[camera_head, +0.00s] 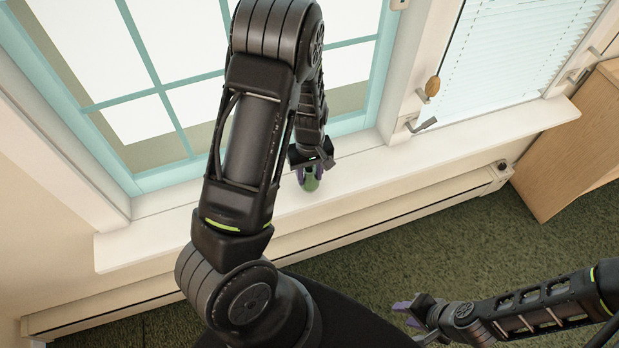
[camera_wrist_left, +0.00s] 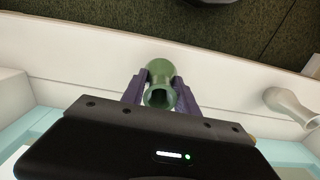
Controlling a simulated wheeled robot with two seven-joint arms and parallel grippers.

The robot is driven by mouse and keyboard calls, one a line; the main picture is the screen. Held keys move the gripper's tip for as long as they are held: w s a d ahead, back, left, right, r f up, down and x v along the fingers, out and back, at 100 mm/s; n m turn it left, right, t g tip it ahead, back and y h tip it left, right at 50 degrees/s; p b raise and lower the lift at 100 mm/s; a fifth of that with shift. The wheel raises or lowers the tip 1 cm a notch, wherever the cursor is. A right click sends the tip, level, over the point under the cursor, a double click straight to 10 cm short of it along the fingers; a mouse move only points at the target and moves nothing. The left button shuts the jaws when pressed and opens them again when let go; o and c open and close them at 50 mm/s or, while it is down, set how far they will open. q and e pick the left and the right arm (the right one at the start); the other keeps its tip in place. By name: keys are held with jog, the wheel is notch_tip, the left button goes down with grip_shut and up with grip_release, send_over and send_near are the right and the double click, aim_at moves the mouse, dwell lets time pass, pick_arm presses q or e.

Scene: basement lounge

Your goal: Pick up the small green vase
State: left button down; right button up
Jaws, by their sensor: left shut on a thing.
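The small green vase (camera_head: 311,183) is at the white window sill below the teal-framed window. In the left wrist view the vase (camera_wrist_left: 161,70) shows its round open mouth toward the camera. My left gripper (camera_head: 308,176) has its purple fingers on both sides of the vase, shut on it; the fingers (camera_wrist_left: 160,88) also flank it in the left wrist view. I cannot tell whether the vase's base touches the sill. My right gripper (camera_head: 408,313) is low at the right over the green carpet, its purple fingers apart and empty.
The sill (camera_head: 450,145) is mostly bare. Window handles (camera_head: 422,126) stick out at its right. A baseboard heater (camera_head: 400,213) runs below it. A wooden cabinet (camera_head: 570,150) stands at the right. A pale, bulbous object (camera_wrist_left: 290,106) is at the right in the left wrist view.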

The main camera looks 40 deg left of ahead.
pick_arm(q)
notch_tip(320, 180, up, 8)
jog(key=shift+r, duration=0.1)
dwell(0.7)
